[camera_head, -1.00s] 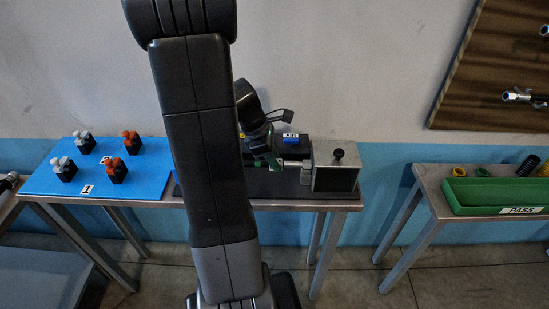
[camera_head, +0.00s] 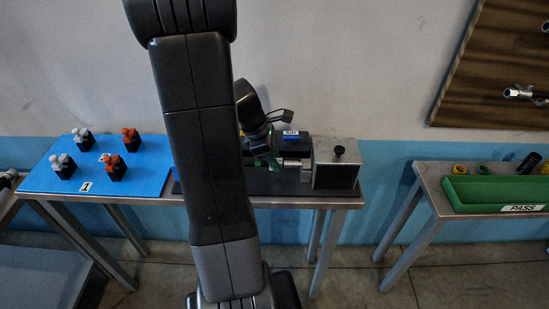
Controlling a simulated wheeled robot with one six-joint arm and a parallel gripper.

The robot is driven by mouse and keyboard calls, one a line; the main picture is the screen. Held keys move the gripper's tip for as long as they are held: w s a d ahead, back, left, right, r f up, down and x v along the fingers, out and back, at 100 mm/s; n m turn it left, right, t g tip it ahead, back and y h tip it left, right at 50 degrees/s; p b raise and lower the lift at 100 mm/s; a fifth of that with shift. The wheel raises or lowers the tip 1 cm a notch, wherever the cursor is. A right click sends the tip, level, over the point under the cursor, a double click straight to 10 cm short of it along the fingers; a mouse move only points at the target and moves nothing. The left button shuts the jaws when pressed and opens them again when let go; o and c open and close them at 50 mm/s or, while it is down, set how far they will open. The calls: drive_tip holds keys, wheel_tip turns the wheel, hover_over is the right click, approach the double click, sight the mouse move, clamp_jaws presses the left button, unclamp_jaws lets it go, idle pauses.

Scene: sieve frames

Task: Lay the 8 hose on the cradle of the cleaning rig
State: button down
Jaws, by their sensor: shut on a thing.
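The cleaning rig (camera_head: 335,170) stands on the middle table, with a grey box and black knob at its right end and a dark bed along the table. My gripper (camera_head: 268,152) is low over the bed, left of the box and partly hidden behind my arm. It is shut on what looks like the hose, whose silver end (camera_head: 292,165) shows between the gripper and the box. The rest of the hose is hidden. I cannot tell whether it rests on the cradle, nor read its number.
Left is a blue board (camera_head: 40,178) with several grey and orange fittings on black blocks. A blue AIR label (camera_head: 291,134) sits behind the gripper. Right, a table holds a green PASS tray (camera_head: 490,191). A wooden wall panel (camera_head: 490,70) hangs above it.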

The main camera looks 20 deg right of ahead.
drive_tip(key=c, duration=1.1)
unclamp_jaws()
drive_tip(key=v, duration=1.3)
drive_tip(key=shift+a+r, duration=0.15)
drive_tip(key=shift+r, duration=0.2)
drive_tip(key=x, duration=1.4)
drive_tip(key=shift+r, duration=0.35)
drive_tip(key=shift+f, duration=0.15)
